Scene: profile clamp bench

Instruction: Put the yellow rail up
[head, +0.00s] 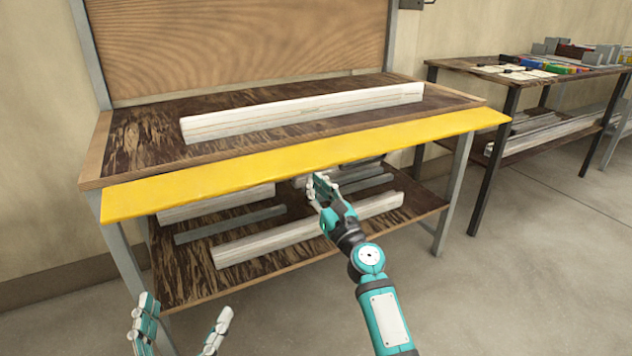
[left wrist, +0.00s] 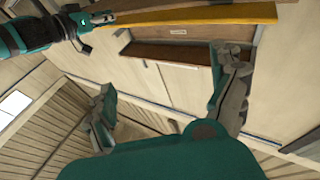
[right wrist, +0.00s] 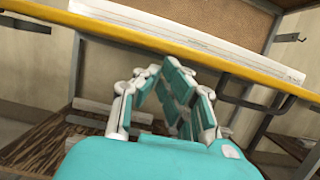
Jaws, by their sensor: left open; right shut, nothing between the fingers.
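The yellow rail (head: 300,160) runs the full length of the workbench's front edge as a broad flat strip, its wide face showing in the head view. In the right wrist view the yellow rail (right wrist: 130,43) is a thin bar above my fingers, and it crosses the top of the left wrist view (left wrist: 200,14). My right gripper (head: 322,186) is shut and empty, just below the rail's front edge near its middle; I cannot tell whether it touches. My left gripper (head: 182,318) is open and empty, low in front of the bench's left end, apart from the rail.
A long pale profile (head: 300,112) lies on the bench top (head: 150,140) behind the rail. More profiles lie on the lower shelf (head: 190,285). A second table (head: 450,64) with small items stands at the right. The floor in front is clear.

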